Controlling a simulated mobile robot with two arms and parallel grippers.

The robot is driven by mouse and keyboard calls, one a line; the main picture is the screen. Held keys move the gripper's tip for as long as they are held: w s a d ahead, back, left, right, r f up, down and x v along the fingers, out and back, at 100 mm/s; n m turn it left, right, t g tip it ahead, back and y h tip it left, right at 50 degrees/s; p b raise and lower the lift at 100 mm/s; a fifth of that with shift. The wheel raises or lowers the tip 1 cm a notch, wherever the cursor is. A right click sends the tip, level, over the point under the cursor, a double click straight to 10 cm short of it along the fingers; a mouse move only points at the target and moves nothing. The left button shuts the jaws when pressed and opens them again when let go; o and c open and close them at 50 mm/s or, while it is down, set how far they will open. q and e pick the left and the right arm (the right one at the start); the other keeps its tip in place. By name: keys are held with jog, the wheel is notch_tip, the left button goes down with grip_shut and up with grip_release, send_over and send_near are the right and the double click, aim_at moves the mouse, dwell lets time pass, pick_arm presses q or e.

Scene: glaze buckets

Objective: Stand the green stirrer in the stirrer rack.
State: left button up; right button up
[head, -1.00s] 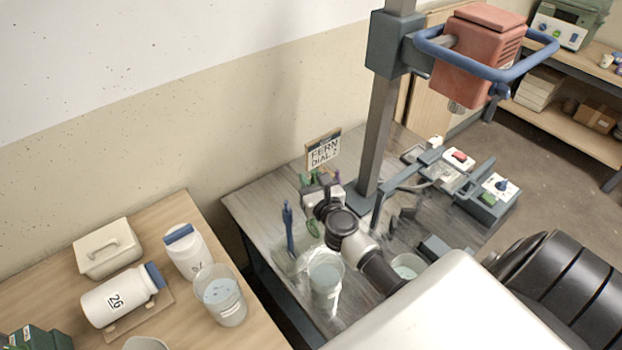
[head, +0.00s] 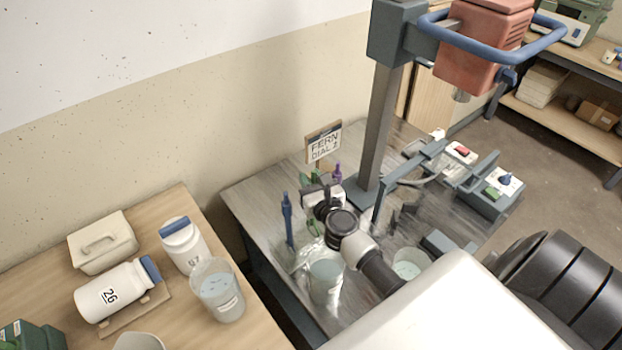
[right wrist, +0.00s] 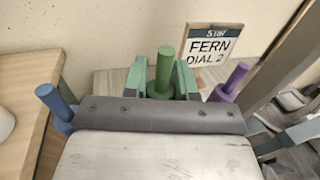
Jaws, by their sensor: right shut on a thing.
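The green stirrer (right wrist: 163,72) stands upright between the green fingers of my right gripper (right wrist: 161,82), which is shut on it. In the head view my right gripper (head: 318,182) is small, beside the column at the back of the grey table. A blue stirrer (right wrist: 55,107) stands upright to the left, also in the head view (head: 287,220). A purple stirrer (right wrist: 230,84) is to the right, near the sign. The lower end of the green stirrer is hidden by my gripper body. I cannot make out the stirrer rack clearly. My left gripper is not in view.
A sign reading FERN DIAL 2 (head: 323,143) stands behind the gripper. A mixer column (head: 377,135) rises close to its right. Clear buckets (head: 326,279) stand in front on the grey table (head: 250,200). A wooden table at left holds jars (head: 110,292) and another bucket (head: 217,290).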

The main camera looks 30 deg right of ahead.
jog(key=shift+f+b, duration=0.6)
jog(key=shift+f, duration=0.2)
jog(key=o, duration=1)
jog(key=s+a+b, duration=0.1)
jog(key=s+a, duration=0.1)
jog(key=s, duration=0.8)
jog(key=shift+s+b, duration=0.3)
jog(key=shift+s, duration=0.05)
jog(key=shift+s, duration=0.1)
